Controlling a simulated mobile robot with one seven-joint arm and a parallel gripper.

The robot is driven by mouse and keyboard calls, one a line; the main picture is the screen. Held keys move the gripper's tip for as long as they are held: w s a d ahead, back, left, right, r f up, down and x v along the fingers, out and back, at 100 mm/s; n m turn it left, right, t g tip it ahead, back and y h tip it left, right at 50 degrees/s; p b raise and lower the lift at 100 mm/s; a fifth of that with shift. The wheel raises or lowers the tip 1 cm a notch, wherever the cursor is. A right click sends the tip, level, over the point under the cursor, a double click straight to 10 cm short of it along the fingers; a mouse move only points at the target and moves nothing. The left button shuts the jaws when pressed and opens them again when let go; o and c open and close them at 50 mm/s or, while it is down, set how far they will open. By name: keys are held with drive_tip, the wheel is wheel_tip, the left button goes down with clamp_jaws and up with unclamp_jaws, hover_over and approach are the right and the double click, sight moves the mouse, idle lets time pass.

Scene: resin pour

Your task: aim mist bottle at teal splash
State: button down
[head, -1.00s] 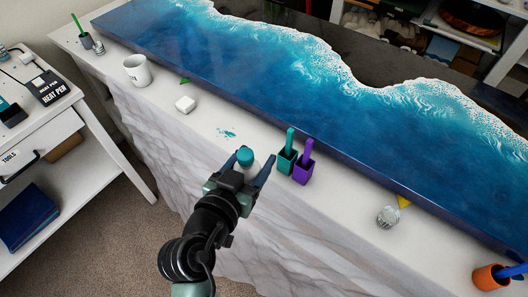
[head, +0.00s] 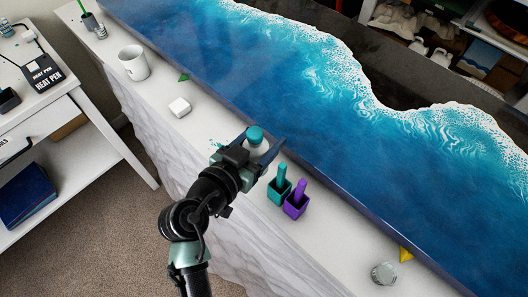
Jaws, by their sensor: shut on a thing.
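My gripper (head: 262,150) is shut on the mist bottle (head: 255,137), a small white bottle with a teal cap. The fingers hide most of the bottle's body. The gripper is over the white counter (head: 160,125), close to the blue resin panel's front edge. The teal splash (head: 214,143) is a few small spots on the counter, just left of the gripper and partly hidden by it. I cannot tell which way the bottle's nozzle points.
A teal cup (head: 279,190) and a purple cup (head: 296,206) stand close right of the gripper. A white block (head: 180,107) and a white mug (head: 133,62) are farther left. The blue resin panel (head: 290,80) lies behind. A clear jar (head: 384,274) is at lower right.

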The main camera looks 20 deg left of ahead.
drive_tip(key=shift+w+f, duration=0.1)
drive_tip(key=shift+f, duration=2.35)
drive_tip(key=shift+f, duration=0.1)
drive_tip(key=shift+c, duration=0.6)
unclamp_jaws()
drive_tip(key=b+v, duration=0.2)
drive_tip(key=v, duration=1)
